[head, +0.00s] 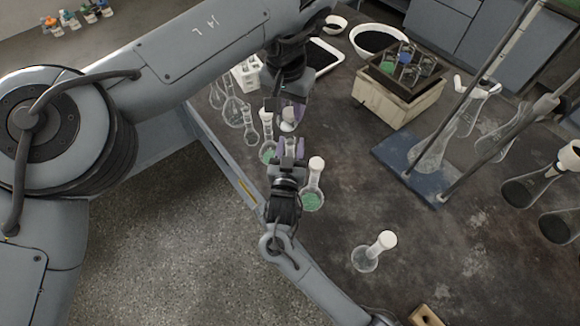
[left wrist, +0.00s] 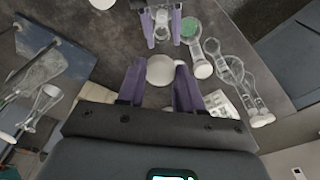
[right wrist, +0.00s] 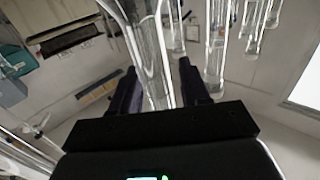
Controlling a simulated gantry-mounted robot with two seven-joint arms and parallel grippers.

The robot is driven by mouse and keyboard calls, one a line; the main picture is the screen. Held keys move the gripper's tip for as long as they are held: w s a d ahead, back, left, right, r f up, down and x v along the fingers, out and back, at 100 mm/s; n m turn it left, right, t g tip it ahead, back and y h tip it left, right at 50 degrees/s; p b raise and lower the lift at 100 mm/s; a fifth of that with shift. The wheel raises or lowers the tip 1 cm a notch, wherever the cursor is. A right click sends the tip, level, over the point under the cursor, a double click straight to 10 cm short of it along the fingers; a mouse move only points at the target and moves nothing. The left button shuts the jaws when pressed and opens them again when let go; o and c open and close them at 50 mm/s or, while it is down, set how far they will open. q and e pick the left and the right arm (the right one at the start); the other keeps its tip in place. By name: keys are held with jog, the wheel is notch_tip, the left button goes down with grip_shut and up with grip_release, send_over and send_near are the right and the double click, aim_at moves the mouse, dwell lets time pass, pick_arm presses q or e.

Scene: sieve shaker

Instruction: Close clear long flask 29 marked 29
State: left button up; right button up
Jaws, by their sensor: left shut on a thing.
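My left gripper (head: 287,108) is shut on a white stopper (head: 287,126); its round top also shows between the fingers in the left wrist view (left wrist: 160,70). My right gripper (head: 290,150) sits just below it, with its fingers on either side of a clear glass neck (left wrist: 161,24). The right wrist view shows this long clear glass (right wrist: 150,55) between its fingers; whether they grip it is unclear. The stopper and neck look close together, but the gap between them cannot be judged. No number marking is readable, and the right gripper hides much of the flask in the head view.
Green-filled flasks with white stoppers stand right (head: 312,200) and left (head: 267,153) of my right gripper. Another stoppered flask (head: 365,258) is at lower right. Clear flasks (head: 233,112) stand near the left edge. A blue stand base (head: 395,150) and wooden box (head: 400,105) are at right.

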grip_shut()
pick_arm(q)
jog(key=shift+f, duration=2.45)
jog(key=shift+s+f, duration=0.1)
jog(key=shift+f, duration=0.05)
jog(key=shift+f, duration=0.75)
jog(key=shift+f, duration=0.55)
